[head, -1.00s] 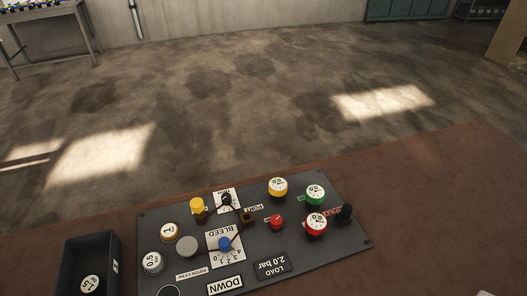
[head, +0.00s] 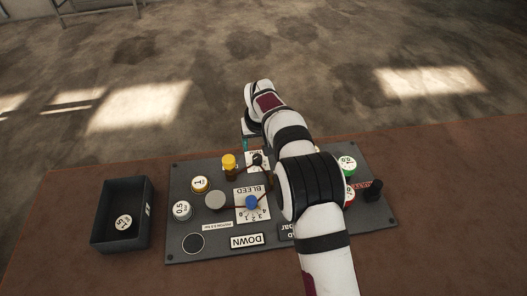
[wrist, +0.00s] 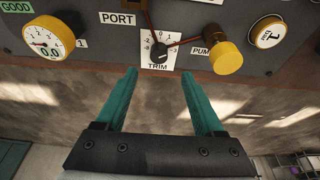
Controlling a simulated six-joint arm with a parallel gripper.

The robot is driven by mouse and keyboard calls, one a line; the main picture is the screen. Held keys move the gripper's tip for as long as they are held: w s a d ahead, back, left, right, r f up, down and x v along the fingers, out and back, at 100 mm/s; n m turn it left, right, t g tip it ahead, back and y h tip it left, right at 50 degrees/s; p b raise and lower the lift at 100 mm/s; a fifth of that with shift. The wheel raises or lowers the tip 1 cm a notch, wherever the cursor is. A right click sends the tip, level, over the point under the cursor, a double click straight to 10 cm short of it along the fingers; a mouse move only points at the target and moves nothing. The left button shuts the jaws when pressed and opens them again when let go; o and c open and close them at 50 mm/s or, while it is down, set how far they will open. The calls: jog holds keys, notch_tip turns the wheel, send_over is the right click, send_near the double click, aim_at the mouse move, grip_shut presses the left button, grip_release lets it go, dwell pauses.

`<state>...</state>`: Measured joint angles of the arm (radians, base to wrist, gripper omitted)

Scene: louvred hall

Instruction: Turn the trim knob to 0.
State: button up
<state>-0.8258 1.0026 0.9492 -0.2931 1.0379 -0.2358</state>
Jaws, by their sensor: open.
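The trim knob (wrist: 159,52) is a small black knob on a white dial plate marked TRIM, at the top middle of the wrist view. Its scale shows numbers around 0 and 1 at the top, but I cannot read the knob's setting surely. In the head view the knob (head: 257,158) shows just left of my arm. My gripper (wrist: 159,73) is open, with its two teal fingers apart and nothing between them. The fingertips point at the trim plate, one on each side in the picture, and the knob appears just beyond them. In the head view my arm hides most of the gripper.
The grey panel (head: 185,238) lies on a brown table. Close to the trim knob are a yellow PUMP knob (wrist: 225,58), a brown linkage and a gauge (wrist: 48,38). A blue BLEED knob (head: 252,203) is nearer. A black box (head: 103,240) stands left.

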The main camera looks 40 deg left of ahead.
aim_at(257, 158)
jog(key=x, duration=0.9)
jog(key=shift+d, duration=0.1)
jog(key=shift+r, duration=0.1)
grip_shut()
dwell(1.1)
